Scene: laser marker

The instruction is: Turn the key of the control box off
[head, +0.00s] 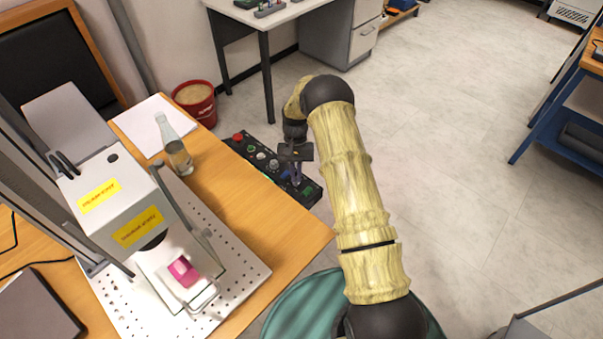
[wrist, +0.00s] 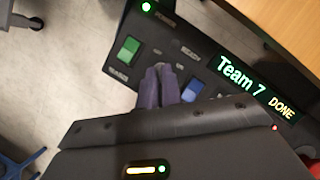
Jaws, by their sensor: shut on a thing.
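The control box is a long black panel (head: 309,190) at the right edge of the wooden desk, with a red button (head: 238,137) at its far end. My gripper (head: 295,180) points down over the box's near half. In the wrist view its fingertips (wrist: 160,68) are together at the panel, between the green and blue switches, shut on the key. The fingers hide nearly all of the key.
A laser marker (head: 120,200) with a perforated base plate (head: 245,270) stands on the desk, a pink piece (head: 183,271) under its head. A glass bottle (head: 175,150) stands left of the box. A red bin (head: 195,100) is behind. Floor to the right is open.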

